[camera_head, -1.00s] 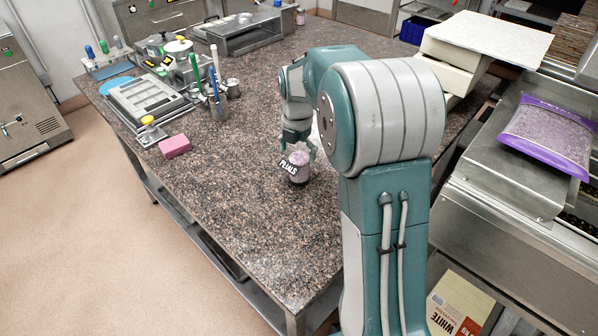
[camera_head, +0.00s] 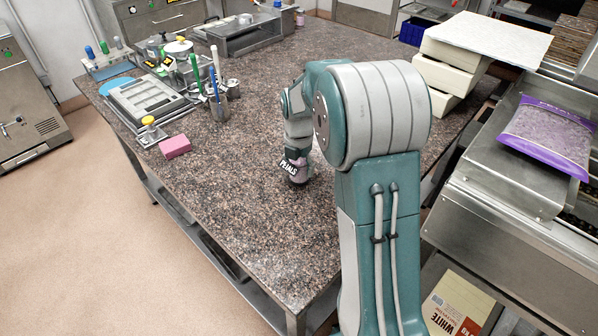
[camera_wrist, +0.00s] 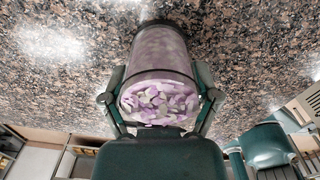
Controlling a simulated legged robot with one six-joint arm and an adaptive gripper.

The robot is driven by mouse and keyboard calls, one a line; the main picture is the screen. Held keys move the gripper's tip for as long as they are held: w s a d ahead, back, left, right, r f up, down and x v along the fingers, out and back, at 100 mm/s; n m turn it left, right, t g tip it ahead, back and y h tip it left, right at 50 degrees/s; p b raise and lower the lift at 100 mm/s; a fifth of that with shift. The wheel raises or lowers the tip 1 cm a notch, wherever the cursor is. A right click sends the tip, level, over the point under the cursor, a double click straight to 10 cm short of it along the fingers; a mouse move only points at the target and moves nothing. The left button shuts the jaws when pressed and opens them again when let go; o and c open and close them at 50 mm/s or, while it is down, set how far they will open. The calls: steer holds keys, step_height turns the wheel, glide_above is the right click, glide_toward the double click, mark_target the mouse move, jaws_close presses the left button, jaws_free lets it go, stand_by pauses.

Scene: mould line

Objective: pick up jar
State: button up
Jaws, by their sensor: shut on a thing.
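The jar (camera_head: 297,168) has a dark label reading "PETALS" and sits near the middle of the granite table, partly hidden under my gripper (camera_head: 297,152). In the wrist view the jar (camera_wrist: 160,70) is clear-sided with pale purple and white petals inside, seen through its near end. My gripper's green fingers (camera_wrist: 160,98) are on both sides of the jar, shut on it. In the head view the jar looks slightly tilted. I cannot tell whether its base still touches the table.
A pink block (camera_head: 175,147) lies near the table's left edge. White stacked boxes (camera_head: 445,75) stand at the back right. The granite table (camera_head: 230,205) is clear around the jar.

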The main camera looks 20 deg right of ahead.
steer(key=shift+r, duration=0.3)
step_height(320, 180, up, 2)
steer(key=shift+r, duration=0.15)
steer(key=s+d+r, duration=0.1)
steer(key=s+r, duration=0.9)
steer(key=s, duration=0.4)
steer(key=shift+s, duration=0.1)
